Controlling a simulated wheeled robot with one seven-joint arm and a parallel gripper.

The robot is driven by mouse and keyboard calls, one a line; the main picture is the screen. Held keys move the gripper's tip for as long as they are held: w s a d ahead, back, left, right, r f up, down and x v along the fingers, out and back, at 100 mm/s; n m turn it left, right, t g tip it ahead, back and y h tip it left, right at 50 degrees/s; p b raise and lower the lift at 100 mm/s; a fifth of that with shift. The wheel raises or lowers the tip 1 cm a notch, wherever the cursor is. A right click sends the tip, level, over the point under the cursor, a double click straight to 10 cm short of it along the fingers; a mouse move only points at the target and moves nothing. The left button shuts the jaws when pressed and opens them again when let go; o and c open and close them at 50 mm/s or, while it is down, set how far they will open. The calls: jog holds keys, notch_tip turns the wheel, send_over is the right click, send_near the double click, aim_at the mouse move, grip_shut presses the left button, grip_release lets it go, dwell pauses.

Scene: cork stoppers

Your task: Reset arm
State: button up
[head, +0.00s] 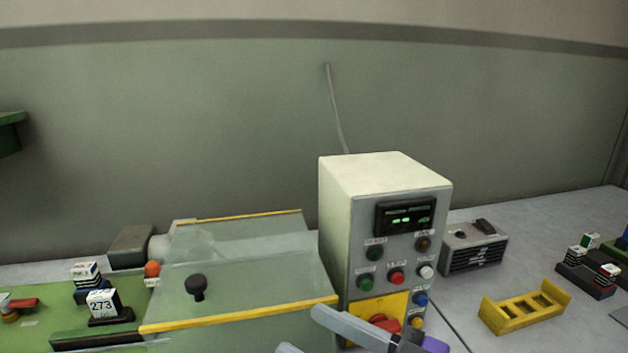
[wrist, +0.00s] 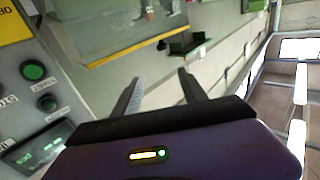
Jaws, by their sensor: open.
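My gripper (wrist: 158,92) shows in the wrist view with its two grey fingers apart and nothing between them. In the head view, part of my gripper (head: 330,338) shows at the bottom edge, in front of the lower part of the control box (head: 337,235). The box is pale, with a green-lit display, several coloured buttons and a yellow panel with a red knob. The box's buttons also show at the left of the wrist view, close to my gripper. No cork stopper can be made out in either view.
A clear cover (head: 240,285) with yellow edges and a black knob stands left of the box. A yellow rack (head: 525,308), a grey vented unit (head: 474,250) and dark holders (head: 590,272) with labelled blocks stand to the right. A numbered block (head: 102,303) stands at the left.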

jog(key=w+d+m+t+h, duration=0.5)
jog(key=d+m+t, duration=0.1)
jog(key=d+t, duration=0.1)
jog(key=s+d+f+m+t+h, duration=0.2)
jog(key=s+d+f+m+h, duration=0.45)
jog(key=d+f, duration=0.2)
jog(key=s+d+f+g+h, duration=0.1)
jog(key=s+f, duration=0.3)
jog(key=s, duration=0.4)
jog(key=s+d+f+n+g+h, duration=0.1)
jog(key=s+f, duration=0.3)
jog(key=s, duration=0.4)
jog(key=s+d+f+g+h+p, duration=0.1)
jog(key=s+f, duration=0.3)
jog(key=s, duration=0.5)
jog(key=shift+d+g+h, duration=0.35)
jog(key=shift+g+h, duration=0.1)
jog(key=shift+g, duration=0.15)
jog(key=shift+f+n, duration=0.1)
jog(key=shift+n, duration=0.15)
